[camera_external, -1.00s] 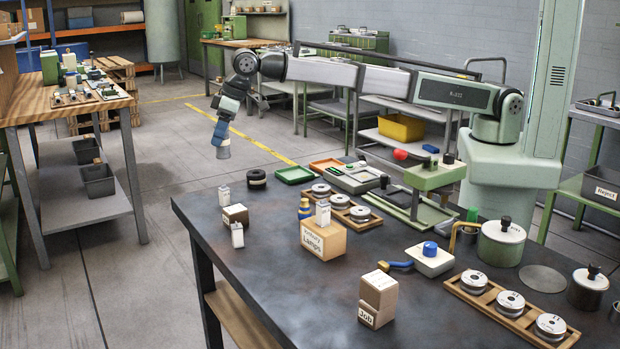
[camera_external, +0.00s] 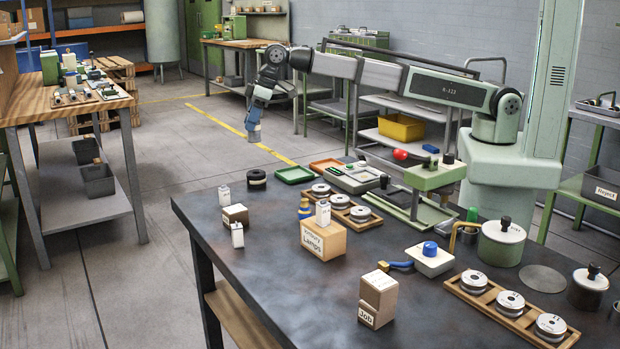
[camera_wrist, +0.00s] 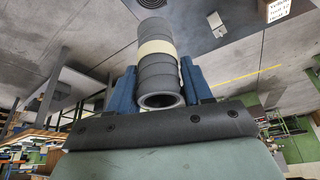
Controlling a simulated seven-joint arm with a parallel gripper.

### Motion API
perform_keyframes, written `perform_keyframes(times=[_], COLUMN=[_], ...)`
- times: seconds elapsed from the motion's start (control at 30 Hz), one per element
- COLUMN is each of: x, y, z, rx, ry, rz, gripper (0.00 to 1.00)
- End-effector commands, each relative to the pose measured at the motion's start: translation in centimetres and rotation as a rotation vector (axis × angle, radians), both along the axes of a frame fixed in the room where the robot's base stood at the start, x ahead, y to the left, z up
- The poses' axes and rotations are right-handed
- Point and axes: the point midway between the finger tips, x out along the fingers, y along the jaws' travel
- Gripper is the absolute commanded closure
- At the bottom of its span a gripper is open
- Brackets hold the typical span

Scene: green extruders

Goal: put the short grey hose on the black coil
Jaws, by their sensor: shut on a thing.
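My gripper (camera_external: 259,101) is shut on the short grey hose (camera_external: 254,133), which hangs below it in the air. In the wrist view the hose (camera_wrist: 159,76) is a grey tube with a cream band, held between two blue fingers; its near end is open and hollow. The black coil (camera_external: 257,179) lies flat near the far left edge of the dark table. In the external view the hose is directly above the coil in the picture, with a clear gap between them. How far apart they are in depth I cannot tell. I cannot identify the coil surely in the wrist view.
A green tray (camera_external: 294,175) stands just right of the coil. White-topped boxes (camera_external: 225,195) and the Lamps carton (camera_external: 323,240) stand nearer on the table (camera_external: 270,290). A green press (camera_external: 433,177) stands farther right. The tabletop's left front is mostly clear.

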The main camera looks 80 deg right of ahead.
Motion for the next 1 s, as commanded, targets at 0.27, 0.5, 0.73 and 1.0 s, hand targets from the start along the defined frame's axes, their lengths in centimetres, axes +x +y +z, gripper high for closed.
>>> perform_keyframes(times=[0.27,0.5,0.73,1.0], x=[-0.1,0.0,0.0,0.0], y=[0.0,0.0,0.0,0.0], z=[-3.5,-6.1,-8.0,-9.8], rx=[-0.001,0.0,0.0,0.0], ry=[0.003,0.001,0.002,0.0], rz=[0.005,0.004,0.004,0.004], gripper=[0.83,0.83,0.83,0.83])
